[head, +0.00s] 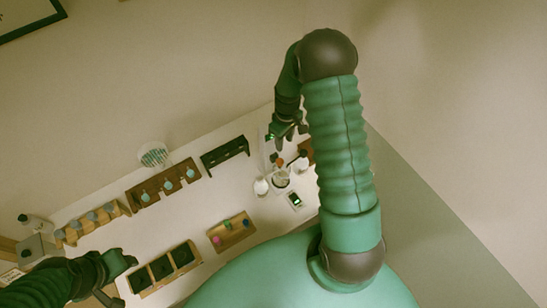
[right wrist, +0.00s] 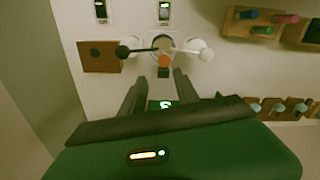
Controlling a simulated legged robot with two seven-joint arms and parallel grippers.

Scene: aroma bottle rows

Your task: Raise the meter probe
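An orange-topped piece, which looks like the meter probe's knob (right wrist: 163,62), sits at the near edge of a round glass vessel (right wrist: 163,43) in the right wrist view. A small black block (right wrist: 163,73) is just below it. In the head view the orange spot (head: 280,161) is beside the vessel (head: 281,179). My right gripper (right wrist: 160,80) is open, its fingers apart either side of the line to the orange piece, nothing visibly held. In the head view it (head: 288,136) hangs above the back of the table. My left gripper (head: 118,263) is at lower left, its fingers unclear.
Two white pots (right wrist: 131,47) (right wrist: 202,49) flank the vessel, with thin rods reaching toward it. Small displays (right wrist: 164,11) (right wrist: 100,10) lie beyond. A brown block (right wrist: 100,56) is at left. Wooden bottle racks (head: 163,185) and a dark rack (head: 224,154) stand left on the white table.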

